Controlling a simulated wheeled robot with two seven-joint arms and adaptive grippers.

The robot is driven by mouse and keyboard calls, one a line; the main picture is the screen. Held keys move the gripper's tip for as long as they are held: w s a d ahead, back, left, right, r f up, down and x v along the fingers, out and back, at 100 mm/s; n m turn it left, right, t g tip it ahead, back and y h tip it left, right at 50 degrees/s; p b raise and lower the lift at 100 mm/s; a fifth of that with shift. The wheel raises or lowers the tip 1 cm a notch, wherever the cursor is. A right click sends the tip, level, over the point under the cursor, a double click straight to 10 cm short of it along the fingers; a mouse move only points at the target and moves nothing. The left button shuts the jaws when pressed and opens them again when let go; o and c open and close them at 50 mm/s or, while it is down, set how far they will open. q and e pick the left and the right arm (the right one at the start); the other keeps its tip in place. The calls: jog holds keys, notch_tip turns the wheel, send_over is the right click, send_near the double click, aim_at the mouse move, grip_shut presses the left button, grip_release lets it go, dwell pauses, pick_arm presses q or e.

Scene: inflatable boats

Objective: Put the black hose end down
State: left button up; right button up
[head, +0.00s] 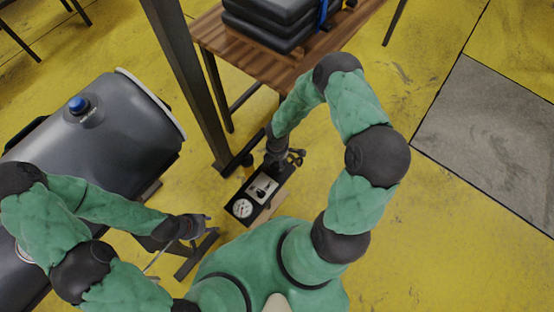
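My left gripper (203,223) is low at the left of centre, beside a dark metal stand, and points right. Its fingers are small and dark, and I cannot tell whether they hold anything. My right gripper (290,158) points down just above the far end of a black box with a round white gauge (243,208). Its dark fingers blend with dark parts around them, so its opening is unclear. I cannot make out the black hose end for certain in the head view.
A big dark grey inflatable cylinder (100,130) with a blue valve cap (77,104) lies at the left. A wooden table (227,37) with stacked black cushions (268,22) stands at the back. A grey floor mat (495,140) lies right. Yellow floor at lower right is clear.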

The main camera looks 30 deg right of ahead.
jog(key=shift+r, duration=0.1)
jog(key=shift+r+p, duration=0.35)
notch_tip(320, 180, up, 11)
jog(key=p, duration=0.5)
jog(key=s+a+f+m+y, duration=0.3)
jog(key=s+a+m, duration=0.8)
jog(key=m, duration=0.8)
jog(key=shift+a+y, duration=0.5)
jog(key=shift+a, duration=1.2)
